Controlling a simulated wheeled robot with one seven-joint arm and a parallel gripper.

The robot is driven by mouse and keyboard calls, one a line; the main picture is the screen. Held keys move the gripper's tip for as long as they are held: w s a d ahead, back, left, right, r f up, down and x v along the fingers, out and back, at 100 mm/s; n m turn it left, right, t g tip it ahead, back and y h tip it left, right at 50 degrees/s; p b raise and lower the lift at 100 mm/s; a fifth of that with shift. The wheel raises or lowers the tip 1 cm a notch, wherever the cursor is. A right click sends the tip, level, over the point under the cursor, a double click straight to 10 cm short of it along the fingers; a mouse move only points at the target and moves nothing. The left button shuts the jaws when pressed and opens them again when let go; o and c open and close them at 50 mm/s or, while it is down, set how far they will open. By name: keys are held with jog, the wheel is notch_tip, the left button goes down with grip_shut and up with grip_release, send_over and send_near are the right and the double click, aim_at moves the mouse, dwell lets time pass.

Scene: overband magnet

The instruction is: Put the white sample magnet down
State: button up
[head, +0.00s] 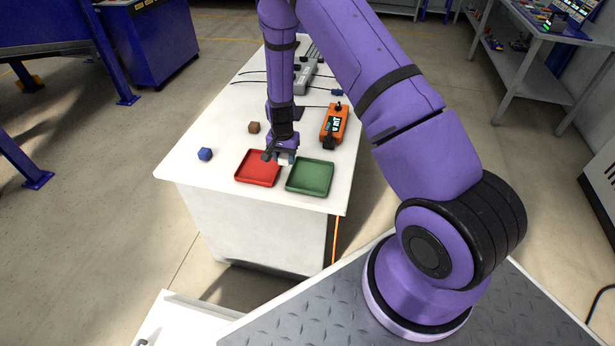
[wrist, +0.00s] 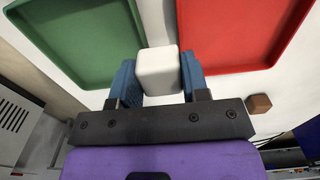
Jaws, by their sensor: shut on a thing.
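The white sample magnet (wrist: 158,70) is a small white block between the blue fingers of my gripper (wrist: 158,84) in the wrist view. My gripper is shut on it. In the head view my gripper (head: 283,158) is over the near end of the white table, and the white magnet (head: 284,161) shows just below the fingers. It is near the gap between the red tray (head: 249,181) on the left and the green tray (head: 310,191) on the right. I cannot tell whether the magnet touches the table. Both trays look empty where they show.
An orange meter (head: 334,124) lies to the right. A grey power strip and cables are farther back. The table's near edge is just in front of the trays.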

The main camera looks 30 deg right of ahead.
send_over(308, 185)
jog(key=shift+s+f, duration=0.1)
jog(key=shift+f, duration=2.1)
jog(key=shift+f, duration=0.1)
jog(key=o, duration=1)
jog(key=shift+o, duration=0.2)
